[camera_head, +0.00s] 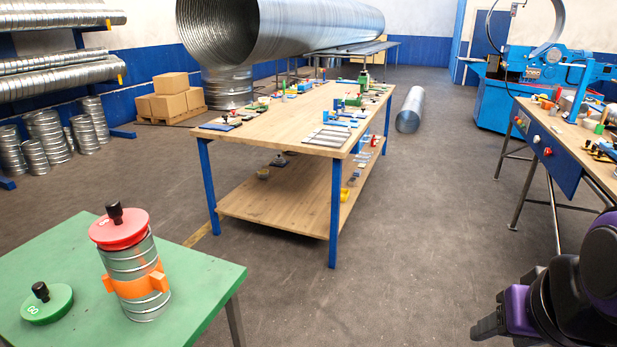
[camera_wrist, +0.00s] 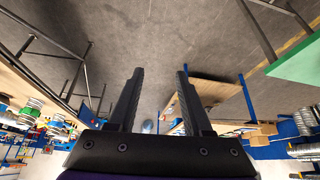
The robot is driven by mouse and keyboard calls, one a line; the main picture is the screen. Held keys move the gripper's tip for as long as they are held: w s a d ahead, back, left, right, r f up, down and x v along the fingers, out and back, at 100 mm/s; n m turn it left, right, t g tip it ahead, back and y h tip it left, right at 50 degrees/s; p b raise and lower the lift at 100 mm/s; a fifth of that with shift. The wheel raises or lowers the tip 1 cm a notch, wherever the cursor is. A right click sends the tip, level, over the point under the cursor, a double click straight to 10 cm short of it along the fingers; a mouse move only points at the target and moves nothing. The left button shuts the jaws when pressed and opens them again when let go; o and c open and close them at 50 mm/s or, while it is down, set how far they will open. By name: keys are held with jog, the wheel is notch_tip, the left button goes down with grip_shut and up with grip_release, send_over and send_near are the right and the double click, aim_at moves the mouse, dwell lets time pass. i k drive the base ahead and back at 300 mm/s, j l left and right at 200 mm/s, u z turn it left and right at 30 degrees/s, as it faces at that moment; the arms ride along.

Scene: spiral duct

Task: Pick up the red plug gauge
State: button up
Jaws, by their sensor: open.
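The red plug gauge (camera_head: 119,229) is a red disc with a black knob on top. It sits on the upper end of a short spiral duct piece (camera_head: 132,268) with an orange clamp around it, standing upright on the green table (camera_head: 203,275). A green plug gauge (camera_head: 47,302) with a black knob lies on the same table to the left. In the wrist view, my gripper (camera_wrist: 160,72) is open with nothing between its fingers, pointing toward the floor area. It is far from the red gauge, and part of my arm shows at the lower right of the head view.
A wooden workbench (camera_head: 290,110) with blue legs and many small tools stands in the middle. A second workbench (camera_head: 570,140) is at the right by a blue machine (camera_head: 500,95). A loose duct (camera_head: 410,110) lies on the floor. Grey floor between the tables is clear.

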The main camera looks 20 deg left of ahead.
aim_at(121, 229)
jog(key=i+u, duration=0.35)
jog(key=i+j+u, duration=0.1)
jog(key=u, duration=0.25)
jog(key=i+l+u, duration=0.1)
jog(key=i+u, duration=0.25)
jog(key=k, duration=0.1)
